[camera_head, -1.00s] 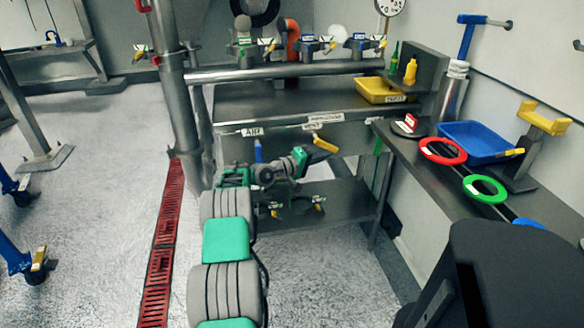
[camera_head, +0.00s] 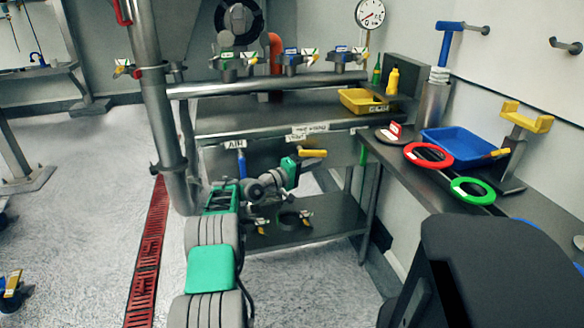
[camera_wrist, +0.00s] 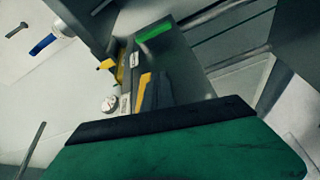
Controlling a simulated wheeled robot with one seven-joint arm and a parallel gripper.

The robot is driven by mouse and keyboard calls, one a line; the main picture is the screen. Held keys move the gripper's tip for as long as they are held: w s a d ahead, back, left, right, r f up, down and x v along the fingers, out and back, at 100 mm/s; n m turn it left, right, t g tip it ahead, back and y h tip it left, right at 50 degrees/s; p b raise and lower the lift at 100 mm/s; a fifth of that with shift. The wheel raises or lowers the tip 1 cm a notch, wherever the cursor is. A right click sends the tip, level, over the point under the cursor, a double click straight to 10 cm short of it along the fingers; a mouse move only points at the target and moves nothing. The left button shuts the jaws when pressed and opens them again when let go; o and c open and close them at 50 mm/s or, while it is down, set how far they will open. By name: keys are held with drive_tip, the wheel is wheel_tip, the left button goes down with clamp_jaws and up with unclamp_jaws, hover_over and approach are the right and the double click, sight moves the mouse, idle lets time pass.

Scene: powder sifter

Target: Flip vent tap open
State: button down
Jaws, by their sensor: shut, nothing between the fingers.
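The vent tap's yellow lever (camera_head: 312,153) shows in the head view below the front edge of the steel bench, under small labels (camera_head: 308,131). It lies about level in the picture. My gripper (camera_head: 291,165) is shut and empty, just below and left of the lever. I cannot tell whether it touches the lever. A yellow bar, probably the same lever, shows in the wrist view (camera_wrist: 143,90) beyond the dark fingers (camera_wrist: 160,120). Where the lever joins its valve is hard to make out.
A blue lever (camera_head: 241,163) hangs upright under the AIR label (camera_head: 236,144), left of my gripper. A lower shelf (camera_head: 340,216) with small valves lies beneath. A side bench with a blue tray (camera_head: 430,139) and coloured rings stands right. A steel post (camera_head: 158,110) stands left.

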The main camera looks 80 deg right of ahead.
drive_tip(key=shift+f, duration=0.1)
idle(0.6)
drive_tip(key=w+a+f+b, duration=0.1)
drive_tip(key=w+a+f, duration=0.6)
